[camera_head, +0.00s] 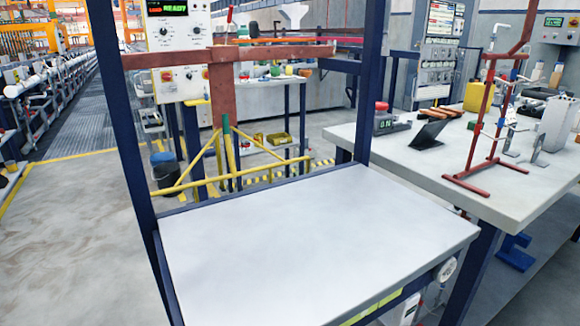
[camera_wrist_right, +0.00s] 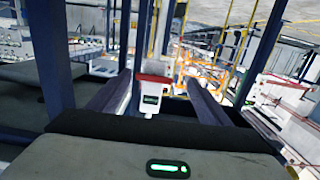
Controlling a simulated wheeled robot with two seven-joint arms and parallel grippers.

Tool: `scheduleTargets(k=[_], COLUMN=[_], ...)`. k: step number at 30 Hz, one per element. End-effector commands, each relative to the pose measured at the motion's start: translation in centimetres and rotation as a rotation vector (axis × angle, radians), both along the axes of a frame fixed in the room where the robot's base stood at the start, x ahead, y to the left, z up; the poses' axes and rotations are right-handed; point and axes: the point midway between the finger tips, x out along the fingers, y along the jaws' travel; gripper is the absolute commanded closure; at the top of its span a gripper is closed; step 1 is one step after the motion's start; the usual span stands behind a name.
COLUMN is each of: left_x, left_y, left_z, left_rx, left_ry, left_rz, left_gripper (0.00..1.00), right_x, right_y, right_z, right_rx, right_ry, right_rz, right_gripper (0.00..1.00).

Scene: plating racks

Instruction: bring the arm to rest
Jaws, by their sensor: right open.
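My right gripper (camera_wrist_right: 158,88) shows in the right wrist view. Its two dark fingers stand wide apart, left and right of the middle, with no object held between them. A white device with a red top (camera_wrist_right: 151,97) shows in the gap beyond the fingers, apart from them. Neither gripper shows in the head view, and my left gripper is in no frame.
In the head view a bare white table (camera_head: 320,250) stands in front, with dark blue posts (camera_head: 372,80) at its back and left. A grey table (camera_head: 400,165) at right carries a red rack (camera_head: 478,130), a black stand (camera_head: 433,133) and a yellow container (camera_head: 478,97).

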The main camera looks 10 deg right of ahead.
Motion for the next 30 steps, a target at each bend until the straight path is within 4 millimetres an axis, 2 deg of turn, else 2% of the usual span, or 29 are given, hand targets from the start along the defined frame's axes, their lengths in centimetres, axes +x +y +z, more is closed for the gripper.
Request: scheduleTargets(k=[7, 12, 18, 30], left_x=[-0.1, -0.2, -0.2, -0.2], left_y=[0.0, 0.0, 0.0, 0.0], left_z=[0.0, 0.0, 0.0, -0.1], left_rx=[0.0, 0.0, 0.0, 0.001], left_ry=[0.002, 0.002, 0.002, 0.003], left_rz=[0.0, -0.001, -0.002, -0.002], left_gripper=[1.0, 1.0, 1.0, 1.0], right_x=[-1.0, -3.5, -7.8, -14.2], right_y=[5.7, 8.3, 9.6, 10.0], right_z=[-4.1, -5.6, -5.7, -4.2], right_rx=[-0.094, -0.181, -0.265, -0.325], right_ry=[0.291, 0.522, 0.77, 1.047], right_rz=[-0.078, -0.127, -0.17, -0.202], right_gripper=[0.28, 0.28, 0.28, 0.28])
